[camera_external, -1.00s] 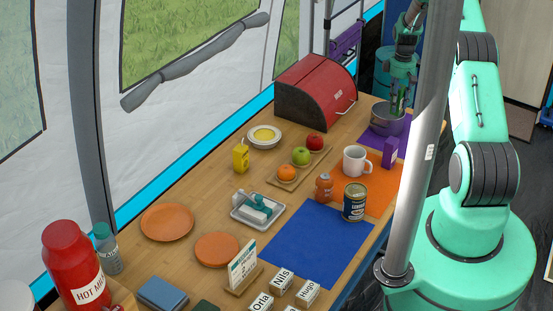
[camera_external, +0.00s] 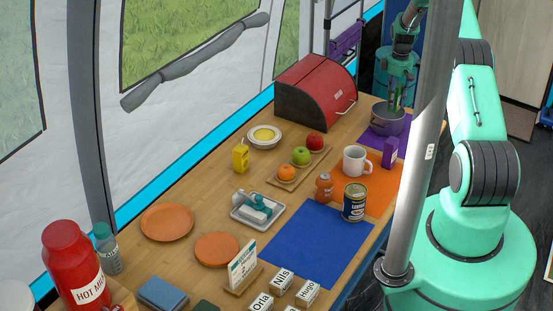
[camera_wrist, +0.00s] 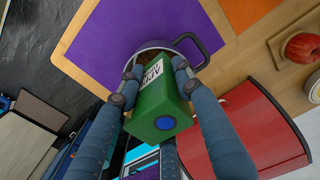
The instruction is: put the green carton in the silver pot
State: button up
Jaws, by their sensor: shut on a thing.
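My gripper (camera_wrist: 152,92) is shut on the green carton (camera_wrist: 160,117), with one finger on each side of it. In the wrist view the carton's near end with a blue cap faces the camera. The silver pot (camera_wrist: 190,50) shows behind the carton, mostly hidden by it and the fingers. In the external view the pot (camera_external: 386,121) stands on the purple mat at the table's far end, and my gripper is right above its opening. The carton is small and partly hidden there. I cannot tell how far it reaches into the pot.
The purple mat (camera_wrist: 128,28) lies under the pot. A red bread box (camera_external: 311,92) stands left of the pot. A purple carton (camera_external: 389,153) and a white mug (camera_external: 356,160) stand nearer. A grey pole (camera_external: 422,150) crosses the external view.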

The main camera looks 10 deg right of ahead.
aim_at(397, 84)
jog(key=shift+f, duration=1.25)
jog(key=shift+f, duration=0.2)
jog(key=o, duration=1.3)
jog(key=shift+r, duration=0.15)
notch_tip(397, 84, up, 11)
jog(key=shift+f, duration=0.1)
jog(key=shift+r, duration=0.65)
jog(key=shift+r, duration=0.15)
